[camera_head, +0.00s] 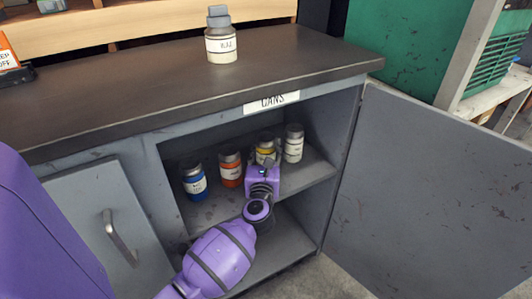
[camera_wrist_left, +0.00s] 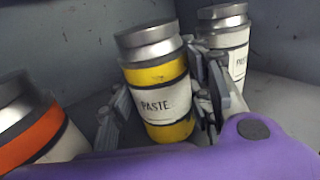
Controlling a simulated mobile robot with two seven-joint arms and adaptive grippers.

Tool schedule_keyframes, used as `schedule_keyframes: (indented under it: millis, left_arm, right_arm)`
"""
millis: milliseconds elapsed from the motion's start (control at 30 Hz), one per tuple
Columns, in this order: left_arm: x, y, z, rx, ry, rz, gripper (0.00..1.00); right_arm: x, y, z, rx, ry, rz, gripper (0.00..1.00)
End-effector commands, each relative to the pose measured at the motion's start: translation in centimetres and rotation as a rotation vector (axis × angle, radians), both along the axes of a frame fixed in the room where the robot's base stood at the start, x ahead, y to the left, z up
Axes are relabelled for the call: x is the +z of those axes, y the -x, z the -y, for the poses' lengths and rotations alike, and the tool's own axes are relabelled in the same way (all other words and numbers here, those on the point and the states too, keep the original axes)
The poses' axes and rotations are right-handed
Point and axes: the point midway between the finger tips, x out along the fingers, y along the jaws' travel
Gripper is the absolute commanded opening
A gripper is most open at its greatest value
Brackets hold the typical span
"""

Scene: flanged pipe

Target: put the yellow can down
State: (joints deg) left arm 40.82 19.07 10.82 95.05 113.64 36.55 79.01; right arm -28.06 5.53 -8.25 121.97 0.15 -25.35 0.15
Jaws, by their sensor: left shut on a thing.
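The yellow can (camera_head: 265,144) is in the open cabinet, inside the shelf row between the orange-banded can and the white can. My left gripper (camera_head: 265,163) reaches in from the front and hides the can's lower part. In the left wrist view the yellow can (camera_wrist_left: 158,82), with a grey lid and a label reading PASTE, stands nearly upright between the fingers of the left gripper (camera_wrist_left: 163,98). The fingers are shut on its two sides. My right gripper is not in view.
A blue can (camera_head: 194,182), an orange-banded can (camera_head: 230,168) and a white can (camera_head: 293,144) stand on the upper shelf (camera_head: 215,207). The cabinet door (camera_head: 425,190) is open at right. A grey-topped bottle (camera_head: 220,42) stands on the dark countertop (camera_head: 130,95).

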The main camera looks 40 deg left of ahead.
Motion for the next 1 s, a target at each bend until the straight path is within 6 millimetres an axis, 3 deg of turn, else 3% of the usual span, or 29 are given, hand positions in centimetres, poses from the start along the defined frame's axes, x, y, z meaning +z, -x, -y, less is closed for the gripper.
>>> schedule_keyframes:
  millis: [33,167,567,1000]
  left_arm:
    - [-0.3,0.0,0.0,0.0,0.001,-0.002,0.47]
    - [-0.2,0.0,0.0,0.0,0.001,-0.001,0.65]
    - [0.3,0.1,0.1,0.0,0.001,-0.001,0.65]
    - [0.2,7.2,4.8,0.0,0.004,-0.002,0.65]
  right_arm:
    - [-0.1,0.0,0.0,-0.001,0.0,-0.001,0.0]
    - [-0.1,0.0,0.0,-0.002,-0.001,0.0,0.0]
    - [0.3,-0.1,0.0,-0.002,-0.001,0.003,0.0]
    - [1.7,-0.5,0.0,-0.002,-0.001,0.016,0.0]
